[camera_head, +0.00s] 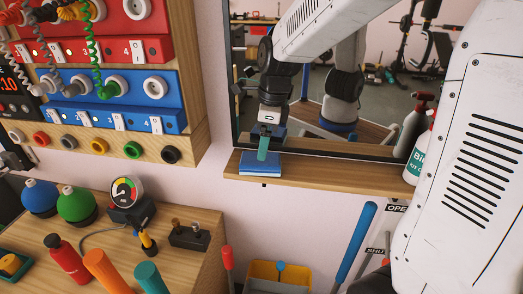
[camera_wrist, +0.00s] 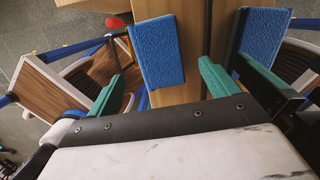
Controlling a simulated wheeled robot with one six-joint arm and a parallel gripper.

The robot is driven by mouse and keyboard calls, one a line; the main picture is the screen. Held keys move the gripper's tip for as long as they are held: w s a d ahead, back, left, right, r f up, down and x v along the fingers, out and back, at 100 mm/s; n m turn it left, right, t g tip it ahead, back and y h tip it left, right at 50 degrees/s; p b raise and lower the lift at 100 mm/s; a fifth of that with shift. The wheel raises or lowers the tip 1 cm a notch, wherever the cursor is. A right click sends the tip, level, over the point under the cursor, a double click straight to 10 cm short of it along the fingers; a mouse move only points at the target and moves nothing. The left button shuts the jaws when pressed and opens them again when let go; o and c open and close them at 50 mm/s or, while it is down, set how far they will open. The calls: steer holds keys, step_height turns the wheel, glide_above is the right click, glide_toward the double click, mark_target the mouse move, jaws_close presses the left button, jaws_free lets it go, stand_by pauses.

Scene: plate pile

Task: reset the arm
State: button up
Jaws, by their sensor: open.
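My gripper (camera_head: 264,153) hangs in front of the mirror, its teal fingers pointing down at a blue sponge-like pad (camera_head: 260,169) on the wooden shelf. In the wrist view the two teal fingers of my gripper (camera_wrist: 160,76) are spread wide with nothing held. The blue pad (camera_wrist: 157,50) lies beyond and between them on the wood. I cannot tell whether the fingertips touch it.
The mirror (camera_head: 240,90) stands right behind the shelf (camera_head: 330,172) and reflects my arm. A bottle (camera_head: 418,150) stands at the shelf's right end. A panel of switches (camera_head: 120,85) is at left. A workbench (camera_head: 195,222) with bottles and a gauge is below.

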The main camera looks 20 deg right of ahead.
steer(key=shift+d+r, duration=0.1)
steer(key=shift+r, duration=0.35)
steer(key=shift+s+n, duration=0.2)
steer(key=shift+n, duration=0.8)
steer(key=s+n, duration=0.1)
steer(key=n, duration=0.1)
steer(key=s+f+n+g, duration=0.1)
steer(key=n, duration=0.1)
steer(key=shift+s+d, duration=0.1)
steer(key=shift+s, duration=0.25)
steer(key=s+r+n, duration=0.3)
steer(key=s+n, duration=0.5)
steer(key=s, duration=0.3)
steer(key=s+d+r+n+t+h, duration=0.1)
steer(key=s+r+n, duration=0.2)
steer(key=s+n, duration=0.6)
steer(key=s, duration=0.2)
steer(key=shift+s+d+n+h, duration=0.2)
steer(key=shift+s+n+h, duration=0.1)
